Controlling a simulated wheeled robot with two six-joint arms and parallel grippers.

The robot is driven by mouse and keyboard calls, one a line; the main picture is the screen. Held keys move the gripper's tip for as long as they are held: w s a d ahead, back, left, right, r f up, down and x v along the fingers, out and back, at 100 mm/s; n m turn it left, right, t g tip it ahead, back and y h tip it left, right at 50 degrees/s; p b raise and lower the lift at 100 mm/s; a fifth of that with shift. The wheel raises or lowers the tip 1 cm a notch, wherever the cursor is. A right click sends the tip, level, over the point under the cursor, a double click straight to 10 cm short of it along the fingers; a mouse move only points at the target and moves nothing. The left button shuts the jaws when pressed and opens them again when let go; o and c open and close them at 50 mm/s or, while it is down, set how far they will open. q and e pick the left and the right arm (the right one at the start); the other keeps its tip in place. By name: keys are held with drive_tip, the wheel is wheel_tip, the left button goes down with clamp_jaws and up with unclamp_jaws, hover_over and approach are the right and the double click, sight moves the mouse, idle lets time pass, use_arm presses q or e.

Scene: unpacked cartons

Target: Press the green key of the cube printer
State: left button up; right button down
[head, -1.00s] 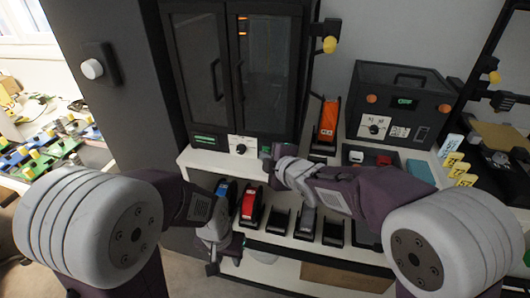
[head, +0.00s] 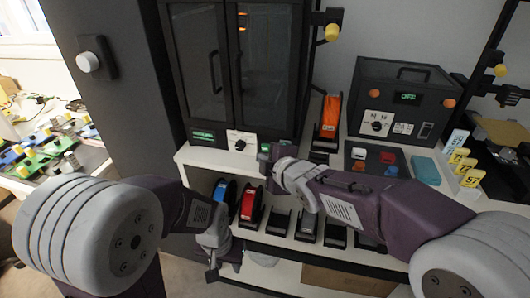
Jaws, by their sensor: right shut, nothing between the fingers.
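The cube printer (head: 238,70) is the tall black cabinet with two shut glass doors at the back. Along its lower front are a small green-lit display (head: 203,135), a white dial plate (head: 241,141) and, to their right, a small green key (head: 265,147). My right gripper (head: 265,158) is shut and empty, its tip at the printer's lower right front, just below the key. I cannot tell whether they touch. My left gripper (head: 212,271) hangs low in front of the shelf, away from the printer; its jaws are too small to read.
A black box with an OFF display (head: 407,97) stands on the right of the white bench. Before it lie a dark pad (head: 374,161) with coloured pieces, a teal block (head: 426,170) and yellow tags (head: 463,164). Spools and black holders fill the shelf below.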

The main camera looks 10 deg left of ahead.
drive_tip(key=s+b, duration=0.4)
drive_tip(key=b, duration=0.4)
drive_tip(key=shift+s+b, duration=0.15)
drive_tip(key=shift+b, duration=0.2)
drive_tip(key=shift+f, duration=0.15)
idle(0.4)
